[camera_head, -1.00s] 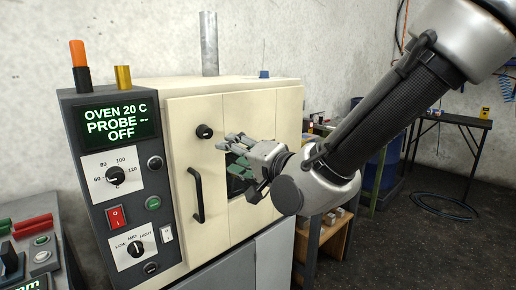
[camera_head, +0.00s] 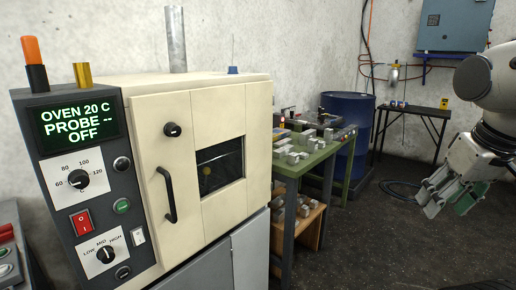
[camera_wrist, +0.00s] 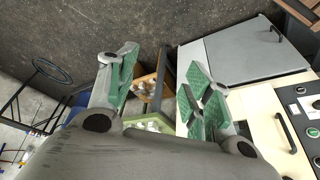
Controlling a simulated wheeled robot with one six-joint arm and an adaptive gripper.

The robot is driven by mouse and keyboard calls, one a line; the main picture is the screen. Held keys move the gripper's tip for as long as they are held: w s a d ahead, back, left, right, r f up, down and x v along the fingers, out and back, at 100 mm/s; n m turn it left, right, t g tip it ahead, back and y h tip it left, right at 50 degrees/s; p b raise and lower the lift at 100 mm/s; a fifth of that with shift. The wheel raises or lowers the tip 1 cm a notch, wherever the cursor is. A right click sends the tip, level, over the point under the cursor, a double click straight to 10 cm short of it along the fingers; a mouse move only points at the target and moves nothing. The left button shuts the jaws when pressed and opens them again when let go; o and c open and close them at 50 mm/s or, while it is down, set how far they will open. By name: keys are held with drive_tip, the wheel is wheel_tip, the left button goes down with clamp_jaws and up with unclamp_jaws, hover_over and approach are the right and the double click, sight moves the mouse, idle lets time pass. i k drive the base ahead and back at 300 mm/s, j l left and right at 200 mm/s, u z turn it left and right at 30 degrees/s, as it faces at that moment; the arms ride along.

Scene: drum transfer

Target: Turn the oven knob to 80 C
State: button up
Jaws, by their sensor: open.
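The oven knob (camera_head: 78,179) is a black dial on a white plate marked 60, 80, 100 and 120, on the control panel at the left. Its exact pointer setting is too small to read. The green display (camera_head: 84,124) above reads OVEN 20 C, PROBE --, OFF. The cream oven (camera_head: 218,105) has its door shut. My gripper (camera_head: 445,195) is open and empty at the far right, well away from the knob. In the wrist view, its green-padded fingers (camera_wrist: 165,88) are spread, and part of the control panel (camera_wrist: 306,108) shows at the right edge.
A red switch (camera_head: 83,222) and a low/mid/high selector (camera_head: 105,255) lie below the knob. The door handle (camera_head: 168,195) sticks out to its right. A green workbench (camera_head: 318,157) with metal parts and a blue drum (camera_head: 349,115) stand beyond the oven. The floor at right is open.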

sight(78, 178)
drive_tip(key=u, duration=1.55)
